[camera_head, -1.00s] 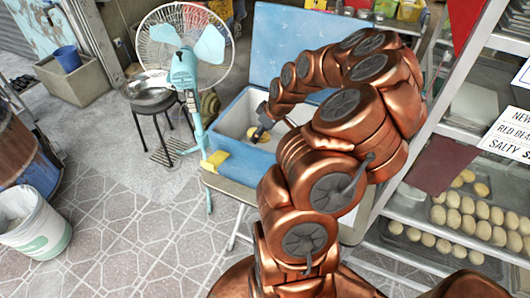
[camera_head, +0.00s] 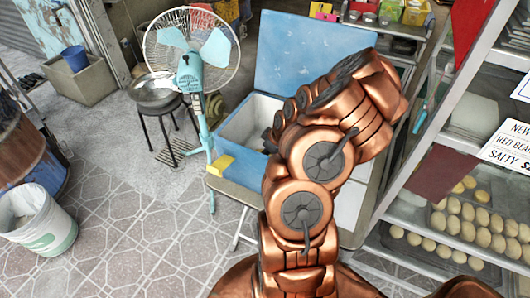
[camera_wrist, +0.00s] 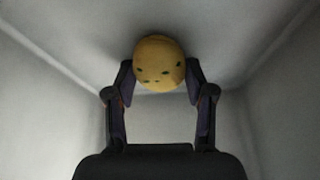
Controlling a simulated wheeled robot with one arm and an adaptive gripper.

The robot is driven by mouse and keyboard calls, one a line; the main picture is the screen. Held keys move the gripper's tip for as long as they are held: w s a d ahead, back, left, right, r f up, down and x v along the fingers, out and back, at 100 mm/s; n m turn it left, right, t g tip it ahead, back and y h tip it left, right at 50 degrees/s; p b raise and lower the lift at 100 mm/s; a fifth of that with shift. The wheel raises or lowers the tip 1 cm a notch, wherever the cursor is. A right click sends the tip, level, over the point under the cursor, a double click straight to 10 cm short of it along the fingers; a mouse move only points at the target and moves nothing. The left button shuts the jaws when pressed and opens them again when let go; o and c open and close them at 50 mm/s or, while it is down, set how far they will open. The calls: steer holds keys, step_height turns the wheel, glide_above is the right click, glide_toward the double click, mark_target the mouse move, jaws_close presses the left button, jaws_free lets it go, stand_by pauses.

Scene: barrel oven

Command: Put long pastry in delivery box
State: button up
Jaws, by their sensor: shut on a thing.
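The delivery box is the blue box with a white inside (camera_head: 228,186), its lid (camera_head: 310,60) standing open behind it. In the wrist view, a golden pastry (camera_wrist: 159,58) with dark specks shows as a round end between my gripper's fingertips (camera_wrist: 160,80). My gripper is shut on it, with a finger on each side. Pale box walls (camera_wrist: 45,90) and a pale surface surround it, so the gripper is inside the box. Whether the pastry touches the bottom I cannot tell. In the head view my arm hides the pastry and most of the gripper.
A fan (camera_head: 192,70) and a stool with a metal pan (camera_head: 153,88) stand left of the box. A rack with trays of buns (camera_head: 470,222) stands close on the right.

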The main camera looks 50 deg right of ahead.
steer(key=shift+f, duration=0.15)
steer(key=o, duration=1.3)
steer(key=shift+c, duration=0.2)
steer(key=shift+r, duration=0.25)
steer(key=shift+s+d+r, duration=0.1)
steer(key=shift+r, duration=0.15)
steer(key=a+b+v, duration=0.1)
steer(key=b+v, duration=0.2)
steer(key=v, duration=0.8)
steer(key=shift+d, duration=0.5)
steer(key=shift+s+r, duration=0.1)
